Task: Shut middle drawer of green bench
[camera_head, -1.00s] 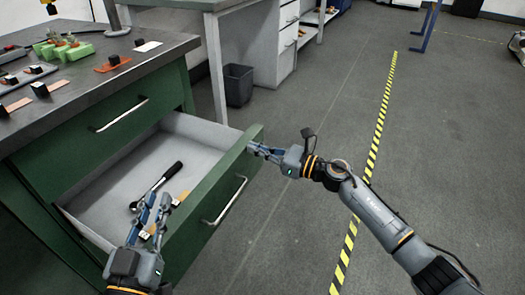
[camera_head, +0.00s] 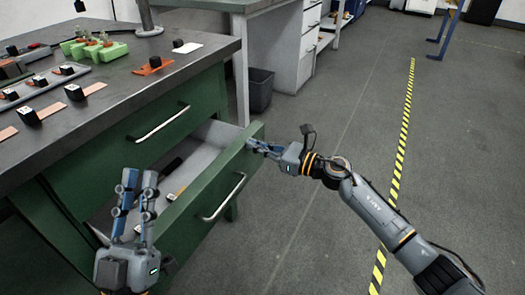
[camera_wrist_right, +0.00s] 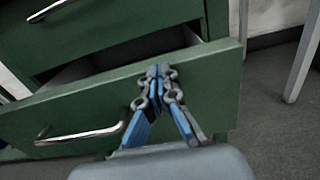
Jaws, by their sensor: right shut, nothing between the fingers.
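The green bench (camera_head: 75,160) stands at the left with its middle drawer (camera_head: 190,215) partly pulled out. The drawer's silver handle (camera_head: 224,197) is on its green front, and the handle also shows in the right wrist view (camera_wrist_right: 80,135). My right gripper (camera_head: 252,145) is shut and empty, its fingertips at the top edge of the drawer front near the far end. In the right wrist view the fingertips (camera_wrist_right: 158,72) overlap the front's upper edge; contact looks likely. My left gripper (camera_head: 138,182) is above the near end of the drawer, fingers upward, apparently apart and empty.
The drawer above is shut, with its own handle (camera_head: 160,124). Inside the open drawer a dark tool (camera_head: 174,165) is partly visible. The bench top holds green blocks (camera_head: 95,48) and several small parts. A dark bin (camera_head: 260,90) stands behind. The floor at right is clear.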

